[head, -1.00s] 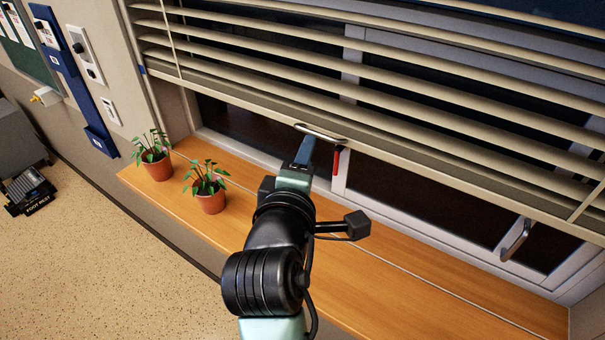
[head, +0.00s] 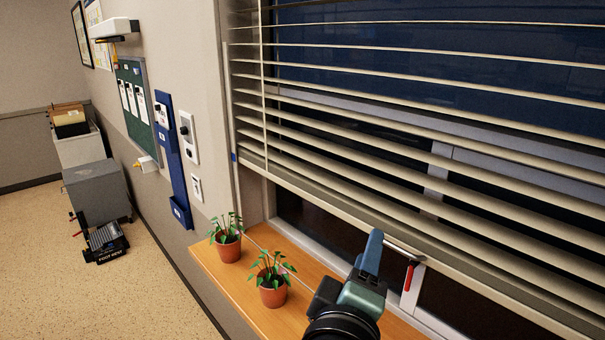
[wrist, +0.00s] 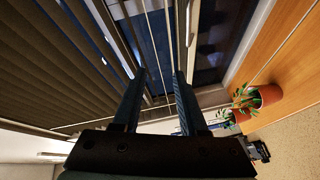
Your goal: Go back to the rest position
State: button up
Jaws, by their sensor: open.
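My gripper (head: 371,254) is at the lower right of the head view, in front of the bottom rail of the window blind (head: 430,235). In the wrist view my gripper (wrist: 155,92) shows two blue fingers spread apart with nothing between them. A metal handle (head: 405,250) on the blind's bottom rail is just right of the fingers in the head view. I cannot tell whether a finger touches it. A red-handled piece (head: 408,278) shows below that handle.
Two potted plants stand on the wooden sill (head: 215,264): one pot (head: 229,248) farther left, one pot (head: 272,292) nearer my arm. A wall panel (head: 188,137) and a blue holder (head: 171,150) are left of the window. A grey cabinet (head: 95,190) and footrest (head: 106,240) stand on the floor.

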jog(key=s+a+r+m+t+y, duration=0.2)
jog(key=s+a+r+m+t, duration=0.1)
jog(key=r, duration=0.6)
jog(key=s+a+r+m+t+y, duration=0.2)
jog(key=s+a+r+m+t, duration=0.1)
jog(key=r, duration=0.6)
jog(key=s+a+r+m+t+y+b, duration=0.1)
jog(key=s+a+r+m+t+y, duration=0.2)
jog(key=r, duration=0.7)
jog(key=s+a+t, duration=0.2)
jog(key=shift+s+m+t, duration=0.15)
jog(key=shift+m+t, duration=0.15)
